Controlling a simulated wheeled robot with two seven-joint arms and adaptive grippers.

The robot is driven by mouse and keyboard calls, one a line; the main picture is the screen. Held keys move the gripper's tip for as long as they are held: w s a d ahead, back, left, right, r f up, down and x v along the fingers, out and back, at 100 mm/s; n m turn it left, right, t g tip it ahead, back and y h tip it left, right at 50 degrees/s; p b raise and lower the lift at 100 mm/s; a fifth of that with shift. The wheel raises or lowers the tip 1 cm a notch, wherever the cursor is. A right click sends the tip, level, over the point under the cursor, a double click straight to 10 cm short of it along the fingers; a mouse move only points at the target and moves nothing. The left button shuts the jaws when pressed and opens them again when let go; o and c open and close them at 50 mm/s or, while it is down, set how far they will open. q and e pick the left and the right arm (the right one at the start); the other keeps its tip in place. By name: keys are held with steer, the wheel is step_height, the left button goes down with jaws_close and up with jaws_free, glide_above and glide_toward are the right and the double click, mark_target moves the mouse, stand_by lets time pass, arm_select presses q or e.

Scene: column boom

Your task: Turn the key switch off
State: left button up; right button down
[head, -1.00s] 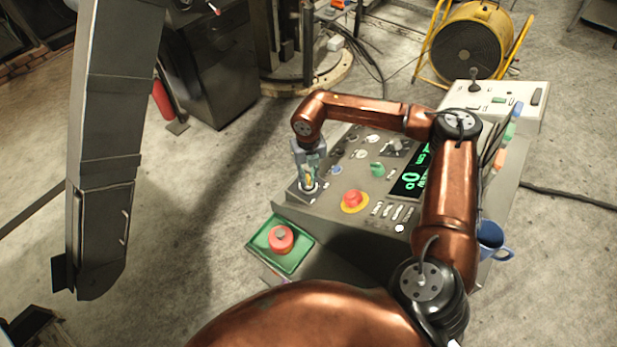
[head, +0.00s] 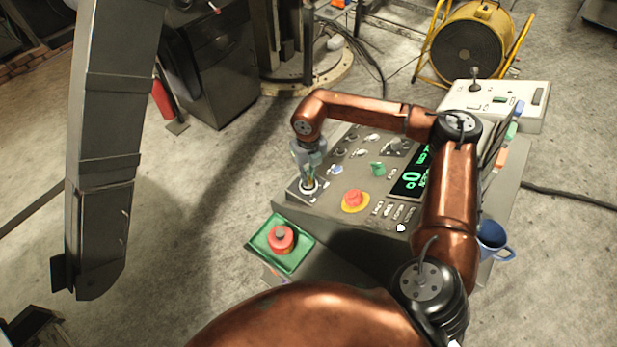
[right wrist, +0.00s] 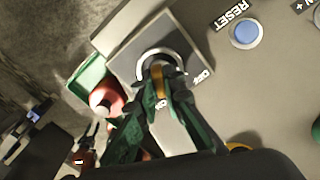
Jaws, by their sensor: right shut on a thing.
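The key switch sits at the near left corner of the control panel (head: 340,206); its pale round collar (right wrist: 143,65) shows in the right wrist view on a grey square plate. A brass-coloured key (right wrist: 160,78) stands in the collar. My right gripper (head: 309,181) reaches down over it, and its green fingers (right wrist: 162,93) are shut on the key. White lettering beside the collar is partly hidden by the fingers, and I cannot read the key's exact angle. My left gripper is in neither view.
A red button on a green box (head: 281,238) stands close by at the near left. A red emergency button (head: 353,199) on yellow, a blue RESET button (right wrist: 246,33) and a green knob (head: 377,169) are on the panel. A blue mug (head: 490,240) is at right.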

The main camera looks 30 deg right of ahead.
steer(key=n+b, duration=0.1)
steer(key=n, duration=0.2)
steer(key=shift+n, duration=0.3)
steer(key=n+b, duration=0.1)
steer(key=n, duration=0.2)
steer(key=shift+n, duration=0.3)
steer(key=n+b, duration=0.1)
steer(key=n, duration=0.2)
steer(key=shift+n, duration=0.3)
steer(key=shift+n+b, duration=0.4)
steer(key=shift+n, duration=1.1)
steer(key=c, duration=2)
jaws_free()
step_height(320, 180, up, 12)
steer(key=shift+r, duration=0.1)
